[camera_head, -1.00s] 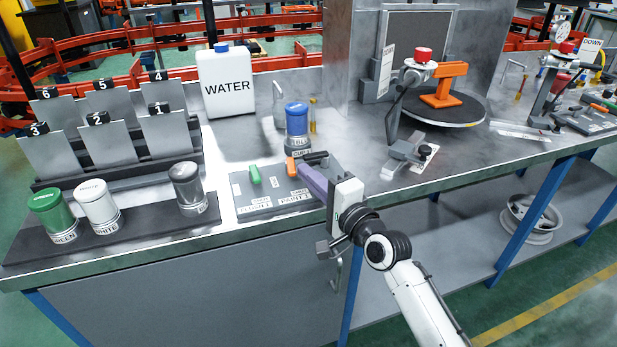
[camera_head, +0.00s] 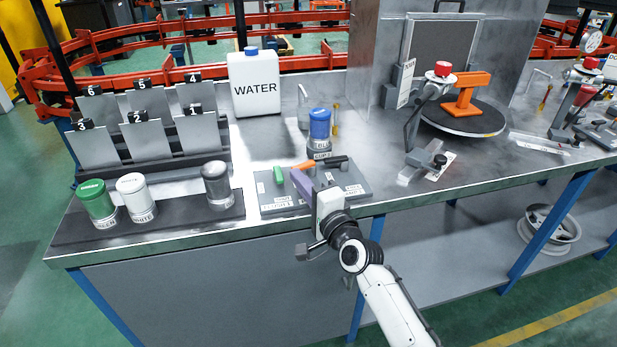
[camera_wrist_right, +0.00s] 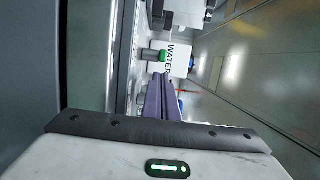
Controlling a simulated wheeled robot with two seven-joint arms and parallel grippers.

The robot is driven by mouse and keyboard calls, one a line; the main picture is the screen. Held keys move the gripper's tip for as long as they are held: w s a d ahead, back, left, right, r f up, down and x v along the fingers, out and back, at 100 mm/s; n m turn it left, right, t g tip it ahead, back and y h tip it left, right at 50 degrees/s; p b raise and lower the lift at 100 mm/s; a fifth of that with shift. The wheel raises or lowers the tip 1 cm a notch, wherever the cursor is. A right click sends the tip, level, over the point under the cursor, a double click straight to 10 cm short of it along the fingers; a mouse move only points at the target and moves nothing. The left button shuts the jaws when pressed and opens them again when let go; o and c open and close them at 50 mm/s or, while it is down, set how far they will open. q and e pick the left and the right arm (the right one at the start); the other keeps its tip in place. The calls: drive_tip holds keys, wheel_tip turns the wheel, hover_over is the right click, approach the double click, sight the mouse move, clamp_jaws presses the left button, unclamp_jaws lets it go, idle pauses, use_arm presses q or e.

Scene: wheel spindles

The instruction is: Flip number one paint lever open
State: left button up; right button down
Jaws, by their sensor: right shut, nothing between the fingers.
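A grey lever panel (camera_head: 345,181) lies near the bench's front edge in the head view. It carries a short green lever (camera_head: 278,174), an orange-tipped lever (camera_head: 304,165) and a black lever (camera_head: 333,161). My right gripper (camera_head: 298,180) has purple fingers, shut and empty, over the panel between the green lever and the orange-tipped one. Whether it touches either cannot be told. The fingers and wrist hide part of the panel's labels, which are too small to read surely. The wrist view shows the shut fingers (camera_wrist_right: 165,98) pointing at the green lever (camera_wrist_right: 163,56). My left gripper is not in view.
A blue-capped cup (camera_head: 319,125) stands right behind the panel, and a white water jug (camera_head: 254,88) farther back. A turntable (camera_head: 470,121) with an orange stand is at the right.

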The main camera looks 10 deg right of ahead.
drive_tip(key=shift+w+a, duration=0.1)
drive_tip(key=shift+s, duration=0.2)
drive_tip(key=v, duration=1)
